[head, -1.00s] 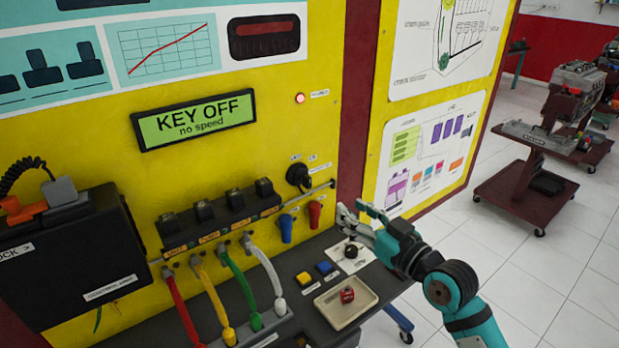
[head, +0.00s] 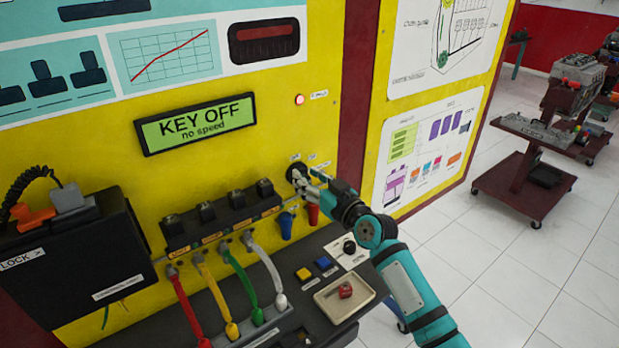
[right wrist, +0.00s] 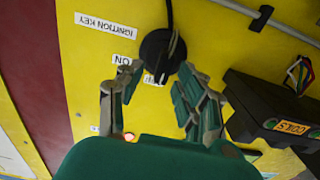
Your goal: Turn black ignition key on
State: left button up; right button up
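The black ignition key (head: 296,171) is a round black switch on the yellow panel, right of the display (head: 195,122), which reads KEY OFF, no speed. My right gripper (head: 311,182) is at the key, partly covering it in the head view. In the right wrist view the key (right wrist: 160,48) lies just beyond the fingertips of my right gripper (right wrist: 157,75). The fingers are apart, one on either side of the key's lower part. I cannot tell whether they touch it. My left gripper is not in view.
Red and blue connectors (head: 287,225) hang just below the key. A tray (head: 345,295) with a small red part, a yellow button (head: 304,273) and a blue button lie on the dark shelf under the arm. Coloured cables (head: 237,278) stand left. The COILS block (right wrist: 275,120) is beside the fingers.

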jog(key=shift+c, duration=0.2)
grip_shut()
jog(key=shift+m, duration=0.3)
jog(key=m, duration=0.2)
jog(key=shift+w+d+f+m+b, duration=0.1)
jog(key=shift+w+d+m+b, duration=0.05)
jog(key=shift+m+b, duration=0.25)
jog(key=m, duration=0.2)
jog(key=shift+w+d+m, duration=0.1)
jog(key=shift+d+m, duration=0.05)
jog(key=shift+m, duration=0.25)
jog(key=m, duration=0.5)
jog(key=shift+w+d+f+m, duration=0.1)
jog(key=shift+d+f+m, duration=0.1)
jog(key=shift+f+m, duration=0.1)
jog(key=shift+o, duration=0.2)
grip_release()
